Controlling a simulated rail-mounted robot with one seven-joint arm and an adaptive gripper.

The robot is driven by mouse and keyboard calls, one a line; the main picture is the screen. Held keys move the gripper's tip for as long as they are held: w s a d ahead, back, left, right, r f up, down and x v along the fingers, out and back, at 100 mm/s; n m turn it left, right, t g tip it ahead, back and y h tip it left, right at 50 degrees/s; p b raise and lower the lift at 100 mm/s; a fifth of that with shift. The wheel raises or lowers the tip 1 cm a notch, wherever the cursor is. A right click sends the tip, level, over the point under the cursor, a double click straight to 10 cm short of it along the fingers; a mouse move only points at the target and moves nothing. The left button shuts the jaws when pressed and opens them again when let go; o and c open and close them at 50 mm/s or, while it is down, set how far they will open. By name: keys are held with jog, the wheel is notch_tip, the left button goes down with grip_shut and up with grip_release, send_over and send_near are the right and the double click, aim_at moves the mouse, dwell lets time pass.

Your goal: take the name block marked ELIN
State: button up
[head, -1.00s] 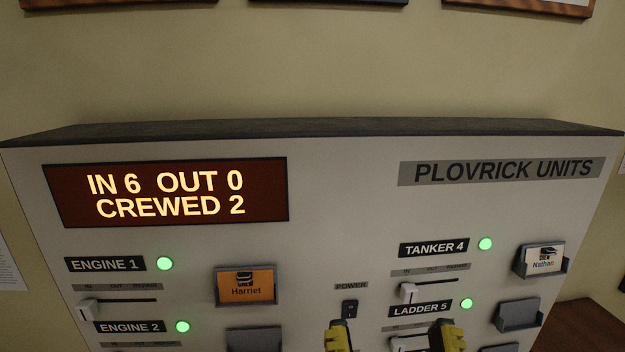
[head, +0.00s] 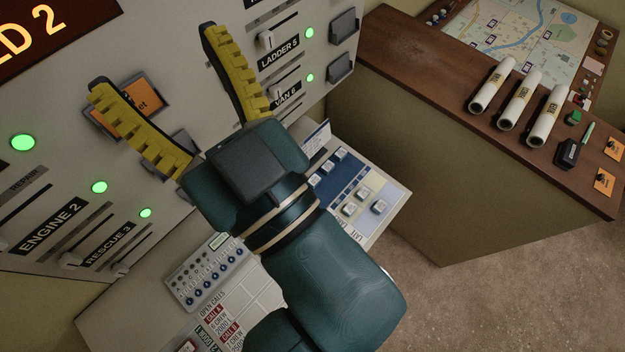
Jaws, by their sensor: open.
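The white console (head: 225,150) fills the left, with its desk below. The brown table (head: 430,65) carries a map (head: 530,35), several white rolls (head: 520,100), a black object (head: 569,153) and small items. Open floor (head: 490,290) lies in front of the table.

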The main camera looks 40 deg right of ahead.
dwell(0.4)
jog(key=shift+c, duration=0.7)
